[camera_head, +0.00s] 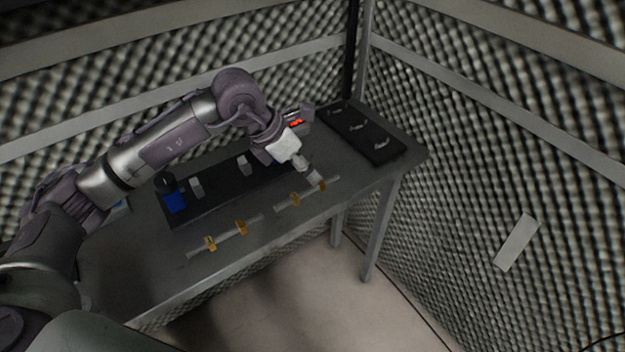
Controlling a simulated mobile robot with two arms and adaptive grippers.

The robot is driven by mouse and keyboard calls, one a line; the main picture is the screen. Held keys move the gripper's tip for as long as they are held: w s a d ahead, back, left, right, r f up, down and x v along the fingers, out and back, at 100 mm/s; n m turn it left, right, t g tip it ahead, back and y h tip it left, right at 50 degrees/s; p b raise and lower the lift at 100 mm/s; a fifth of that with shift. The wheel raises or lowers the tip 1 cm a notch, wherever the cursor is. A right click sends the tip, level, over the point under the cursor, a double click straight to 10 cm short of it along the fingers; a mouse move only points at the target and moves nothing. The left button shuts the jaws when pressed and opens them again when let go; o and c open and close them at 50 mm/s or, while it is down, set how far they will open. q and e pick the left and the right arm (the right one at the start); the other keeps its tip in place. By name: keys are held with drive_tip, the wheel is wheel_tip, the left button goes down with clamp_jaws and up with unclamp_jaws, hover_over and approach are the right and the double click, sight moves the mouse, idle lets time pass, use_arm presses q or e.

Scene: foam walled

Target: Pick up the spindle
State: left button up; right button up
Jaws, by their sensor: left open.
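Two thin grey rods with brass-coloured pieces on them lie along the front of the dark table; they look like spindles. The right spindle (309,192) lies near the table's front edge, and the left spindle (225,237) lies farther left along the same edge. My left gripper (309,172) reaches down from the left, just behind and above the right spindle. It is open and looks empty. Its fingertips are small here, and I cannot tell whether they touch the rod. My right gripper is not in view.
A long black fixture (222,190) with a blue block (174,202) and grey blocks stands behind the spindles, partly hidden by my left arm. A black panel (372,140) with small pale parts lies at the table's right end. Foam walls enclose the table (350,185).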

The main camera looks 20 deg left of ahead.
use_arm(q)
drive_tip(key=w+a+y, duration=0.1)
drive_tip(key=a+y, duration=0.1)
drive_tip(key=a, duration=0.2)
drive_tip(key=p, duration=0.2)
hover_over(307, 190)
drive_tip(key=s+a, duration=0.1)
drive_tip(key=s, duration=0.1)
wheel_tip(307, 190, down, 6)
drive_tip(key=shift+f, duration=0.2)
drive_tip(key=shift+w+d+f, duration=0.1)
drive_tip(key=shift+w+f, duration=0.05)
drive_tip(key=shift+f, duration=0.7)
drive_tip(key=x, duration=0.1)
drive_tip(key=p+x, duration=0.1)
drive_tip(key=x, duration=0.1)
drive_tip(key=shift+w+f, duration=0.2)
drive_tip(key=shift+f, duration=0.1)
drive_tip(key=shift+w+f, duration=0.15)
drive_tip(key=shift+f, duration=0.25)
drive_tip(key=shift+c, duration=0.2)
clamp_jaws()
